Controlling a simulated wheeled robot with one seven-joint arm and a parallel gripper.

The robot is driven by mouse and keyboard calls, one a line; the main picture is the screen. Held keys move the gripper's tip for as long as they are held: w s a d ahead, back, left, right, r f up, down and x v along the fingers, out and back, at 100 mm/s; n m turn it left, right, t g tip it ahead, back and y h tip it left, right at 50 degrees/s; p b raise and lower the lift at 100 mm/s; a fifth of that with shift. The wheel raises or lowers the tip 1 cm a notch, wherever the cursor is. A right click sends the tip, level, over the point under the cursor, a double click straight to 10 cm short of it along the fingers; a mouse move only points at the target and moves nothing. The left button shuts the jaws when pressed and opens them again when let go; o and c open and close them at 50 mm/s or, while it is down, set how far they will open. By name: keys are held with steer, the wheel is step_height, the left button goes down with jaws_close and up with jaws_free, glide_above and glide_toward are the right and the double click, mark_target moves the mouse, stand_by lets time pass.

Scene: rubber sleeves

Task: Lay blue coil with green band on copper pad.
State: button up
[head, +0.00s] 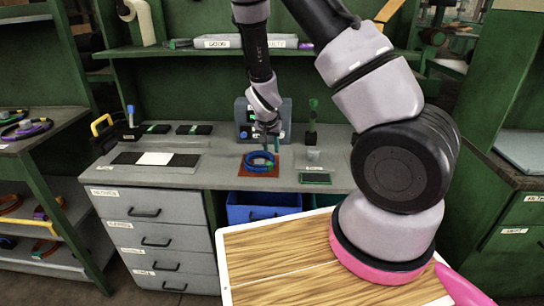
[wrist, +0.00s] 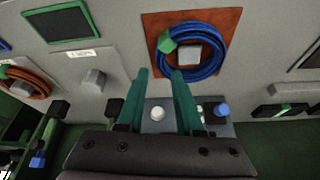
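The blue coil (head: 258,170) lies flat on the copper pad (head: 244,174) on the bench. In the wrist view the coil (wrist: 222,52) sits within the pad (wrist: 151,24), around a small grey block (wrist: 187,53). Its green band (wrist: 166,43) is on the coil's left side there. My gripper (head: 268,130) is above the bench, behind the coil in the head view. In the wrist view its two teal fingers (wrist: 160,75) are apart with nothing between them. The fingertips reach toward the pad's edge and appear clear of the coil.
A blue-grey fixture box (head: 284,110) stands behind the pad. A green post (head: 312,112) and a grey cylinder (head: 313,155) stand to the right. A dark mat with a white middle (head: 155,159) lies left. An orange coil (wrist: 38,78) shows in the wrist view.

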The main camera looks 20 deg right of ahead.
steer(key=s+d+r+t+y, duration=0.15)
steer(key=s+r, duration=0.35)
steer(key=r, duration=0.9)
steer(key=s+a+r+g+y, duration=0.1)
steer(key=s+r+y, duration=0.3)
steer(key=r, duration=1)
steer(key=s+d+r+t, duration=0.1)
steer(key=s+r, duration=0.4)
steer(key=s, duration=0.3)
steer(key=s+d+r+n+t+h, duration=0.1)
steer(key=s+d+r, duration=0.1)
steer(key=s+r, duration=0.4)
steer(key=shift+s+n+t, duration=0.3)
steer(key=shift+s+t, duration=0.05)
steer(key=shift+s, duration=0.5)
steer(key=shift+h, duration=0.25)
jaws_close()
